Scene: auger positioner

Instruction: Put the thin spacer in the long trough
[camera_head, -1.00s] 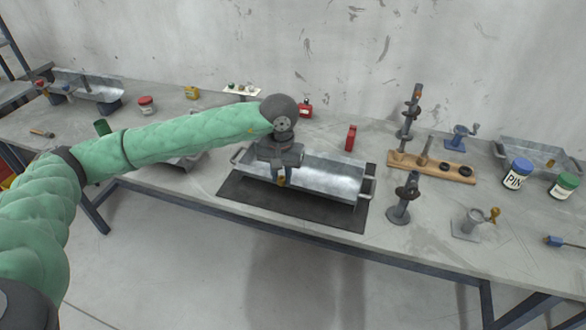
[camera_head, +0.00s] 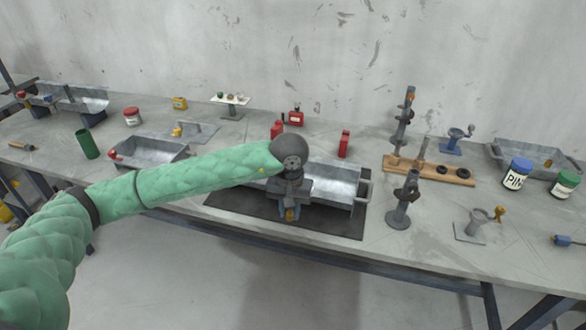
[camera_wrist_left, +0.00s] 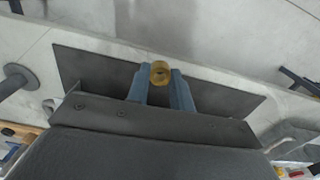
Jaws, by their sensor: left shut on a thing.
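The long trough (camera_head: 342,178) is a grey metal tray with end handles, standing on a dark mat (camera_head: 232,208) in the middle of the bench. My left gripper (camera_head: 290,212) is shut on a small brass ring-shaped piece, which looks like the thin spacer. In the left wrist view the brass spacer (camera_wrist_left: 160,72) sits between the blue fingertips of my left gripper (camera_wrist_left: 161,82). In the head view the gripper is at the trough's front side, and my arm hides the trough's left part. Its exact height is unclear. My right gripper is not in view.
A shorter metal tray (camera_head: 150,150) lies left. Jars (camera_head: 516,174) stand far right.

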